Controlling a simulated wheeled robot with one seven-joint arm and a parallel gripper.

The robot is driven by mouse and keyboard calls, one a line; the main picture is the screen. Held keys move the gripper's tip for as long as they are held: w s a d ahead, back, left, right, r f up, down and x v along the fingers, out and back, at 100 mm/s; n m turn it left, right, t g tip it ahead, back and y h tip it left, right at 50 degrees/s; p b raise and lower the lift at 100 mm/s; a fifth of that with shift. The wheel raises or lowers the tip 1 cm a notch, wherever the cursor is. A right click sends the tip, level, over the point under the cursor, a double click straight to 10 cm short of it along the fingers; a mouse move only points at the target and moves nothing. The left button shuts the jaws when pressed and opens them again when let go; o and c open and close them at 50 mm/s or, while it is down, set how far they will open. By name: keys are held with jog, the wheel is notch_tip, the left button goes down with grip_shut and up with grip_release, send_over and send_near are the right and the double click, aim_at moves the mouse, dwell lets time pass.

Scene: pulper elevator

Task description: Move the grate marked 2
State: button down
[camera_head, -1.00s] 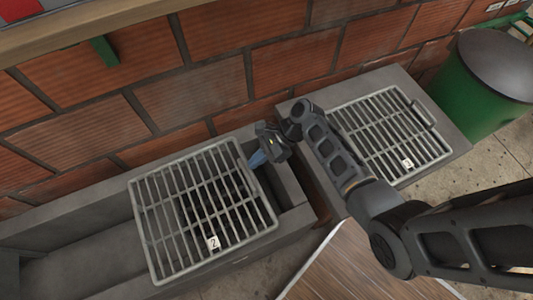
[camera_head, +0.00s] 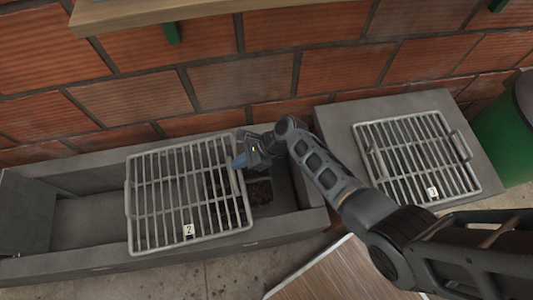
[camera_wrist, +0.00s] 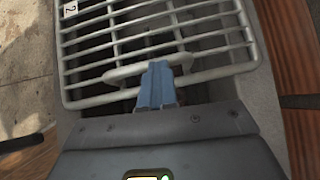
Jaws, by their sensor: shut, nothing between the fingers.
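The grate marked 2 (camera_head: 187,197) lies across the top of a long grey trough at left in the head view, with its white "2" tag at its front edge. It fills the upper part of the wrist view (camera_wrist: 150,38), its end handle (camera_wrist: 140,68) towards my gripper. My gripper (camera_head: 240,161) is at the grate's right end; its blue fingers (camera_wrist: 157,84) are closed together at the handle, and I cannot tell whether they touch it. Nothing is seen held. A second grate (camera_head: 415,157), with another tag, lies on a grey block at right.
The trough (camera_head: 85,217) is open left of the grate, and dark lumps (camera_head: 259,192) lie inside at its right. A brick wall (camera_head: 230,85) stands behind. A green bin (camera_head: 508,135) is at far right, a wooden board (camera_head: 345,272) in front.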

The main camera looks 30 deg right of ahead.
jog(key=w+a+b, duration=0.2)
jog(key=w+a, duration=0.1)
jog(key=a, duration=0.6)
jog(key=w+a+b, duration=0.3)
jog(key=w+a, duration=0.1)
jog(key=a, duration=0.5)
jog(key=w+a+f+b, duration=0.1)
jog(key=w+a+b, duration=0.2)
jog(key=a, duration=0.7)
jog(key=shift+w+a+f, duration=0.1)
jog(key=shift+w, duration=0.6)
jog(key=shift+w+a, duration=0.15)
jog(key=shift+a, duration=0.4)
jog(key=shift+d, duration=0.35)
jog(key=d+f+p+v, duration=0.1)
jog(key=p+v, duration=0.6)
jog(key=v, duration=0.6)
